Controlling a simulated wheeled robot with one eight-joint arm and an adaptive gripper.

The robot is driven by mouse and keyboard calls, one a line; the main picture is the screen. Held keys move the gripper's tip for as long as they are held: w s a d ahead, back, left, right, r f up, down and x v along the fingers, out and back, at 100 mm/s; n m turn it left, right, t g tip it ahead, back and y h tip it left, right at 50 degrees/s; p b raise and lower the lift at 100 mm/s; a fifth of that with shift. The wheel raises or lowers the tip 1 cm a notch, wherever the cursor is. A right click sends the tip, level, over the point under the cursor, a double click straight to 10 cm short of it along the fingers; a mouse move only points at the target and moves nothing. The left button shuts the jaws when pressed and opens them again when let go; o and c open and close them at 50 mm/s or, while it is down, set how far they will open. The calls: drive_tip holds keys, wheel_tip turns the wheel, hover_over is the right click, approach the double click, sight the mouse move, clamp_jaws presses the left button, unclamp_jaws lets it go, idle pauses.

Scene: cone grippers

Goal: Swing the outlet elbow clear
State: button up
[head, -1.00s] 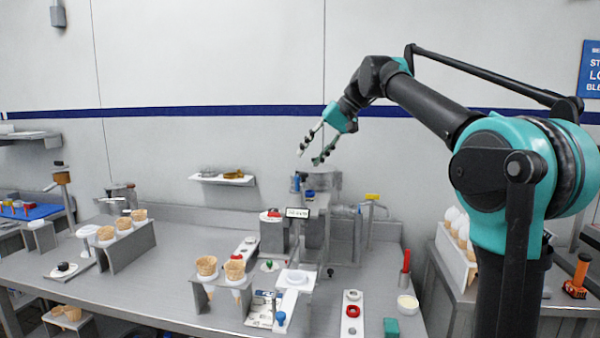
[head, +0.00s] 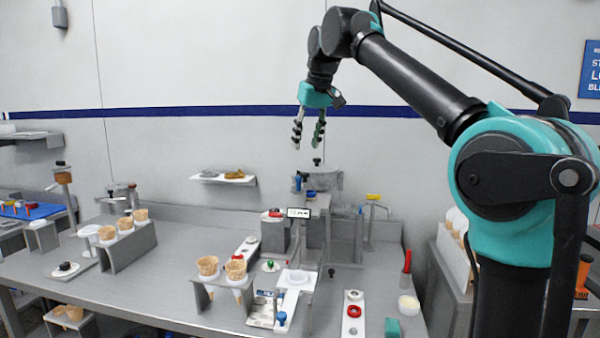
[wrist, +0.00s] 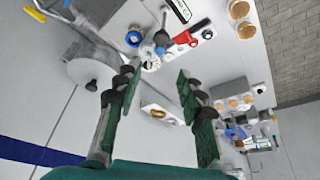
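My gripper (head: 307,140) is open and empty, pointing down above the grey dispensing machine (head: 314,232) in the head view. Its two fingers stand apart in the wrist view (wrist: 158,80). The machine has a grey drum (head: 325,179) with a dark knob on top; the drum also shows at the upper left of the wrist view (wrist: 92,68). A small blue fitting (head: 298,184) stands at the drum's left side, and a blue ring (wrist: 134,38) shows beside the drum in the wrist view. I cannot tell for certain which part is the outlet elbow. The fingers touch nothing.
A wall shelf (head: 224,178) with tan items is left of the machine. Cones stand in a rack (head: 222,285) and a second rack (head: 128,246). A yellow-handled post (head: 371,222) stands right of the machine. The air around my gripper is clear.

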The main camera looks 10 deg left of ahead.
sight(300, 177)
drive_tip(key=x, duration=1)
drive_tip(key=shift+w+a+f, duration=0.1)
drive_tip(key=shift+a+f, duration=0.05)
drive_tip(key=shift+f, duration=0.2)
clamp_jaws()
